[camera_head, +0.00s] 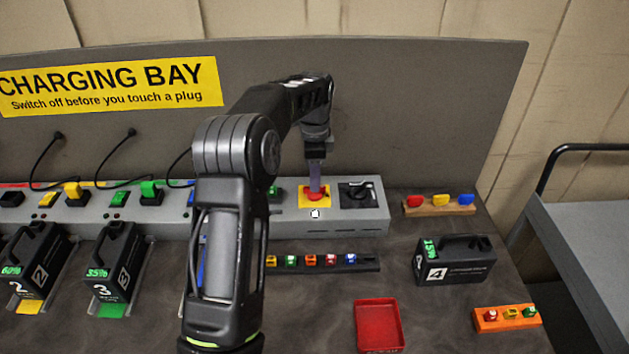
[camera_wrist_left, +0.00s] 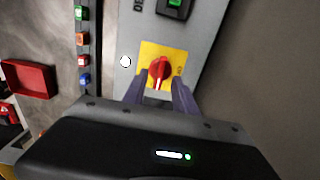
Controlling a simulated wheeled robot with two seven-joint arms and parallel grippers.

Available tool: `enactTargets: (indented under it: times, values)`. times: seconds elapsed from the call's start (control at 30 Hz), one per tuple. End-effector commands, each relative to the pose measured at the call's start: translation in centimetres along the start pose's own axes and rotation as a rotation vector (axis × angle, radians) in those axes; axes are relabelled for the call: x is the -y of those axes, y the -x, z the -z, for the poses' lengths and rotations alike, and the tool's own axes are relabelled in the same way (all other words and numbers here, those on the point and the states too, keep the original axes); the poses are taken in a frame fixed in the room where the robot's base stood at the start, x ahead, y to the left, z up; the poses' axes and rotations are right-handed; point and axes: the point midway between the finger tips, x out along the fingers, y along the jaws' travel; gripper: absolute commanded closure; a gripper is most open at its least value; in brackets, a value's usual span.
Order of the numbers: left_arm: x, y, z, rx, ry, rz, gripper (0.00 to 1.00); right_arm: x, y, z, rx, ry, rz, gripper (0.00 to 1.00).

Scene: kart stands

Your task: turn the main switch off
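The main switch is a red rotary knob (camera_head: 315,195) on a yellow plate (camera_head: 304,204), near the right end of the grey charging box. In the left wrist view the knob (camera_wrist_left: 159,68) has a white pointer line on its lower part. My left gripper (camera_head: 315,182) points down at the knob from above. In the left wrist view its two purple-grey fingers (camera_wrist_left: 160,84) are apart, one on each side of the knob's lower part, with small gaps showing. Whether the fingertips reach past the knob's face is hard to tell. My right gripper is in neither view.
A black socket (camera_head: 357,194) sits right of the switch. Battery 4 (camera_head: 455,262), a red tray (camera_head: 379,326) and a rack of small coloured pieces (camera_head: 340,264) stand in front. Batteries 2 (camera_head: 36,262) and 3 (camera_head: 113,264) are at left. The back panel (camera_head: 430,110) rises behind.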

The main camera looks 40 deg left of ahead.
Motion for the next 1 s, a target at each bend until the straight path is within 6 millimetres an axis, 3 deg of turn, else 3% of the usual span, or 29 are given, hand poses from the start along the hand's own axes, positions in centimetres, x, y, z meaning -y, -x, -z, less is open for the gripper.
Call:
enactTargets:
  times: [0.2, 0.5, 0.9, 1.0]
  values:
    - [0.0, -2.2, 0.0, 0.000, 0.000, -0.001, 0.66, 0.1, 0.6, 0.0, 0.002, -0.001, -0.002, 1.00]
    - [0.0, -2.5, 0.0, -0.001, 0.001, 0.001, 0.66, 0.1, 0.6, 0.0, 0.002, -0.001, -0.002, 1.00]
    - [0.0, -2.5, 0.0, -0.001, 0.000, 0.001, 0.99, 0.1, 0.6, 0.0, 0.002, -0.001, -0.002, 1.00]
    - [0.0, -2.5, 0.0, -0.001, 0.000, 0.001, 1.00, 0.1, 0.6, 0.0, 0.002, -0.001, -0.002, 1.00]
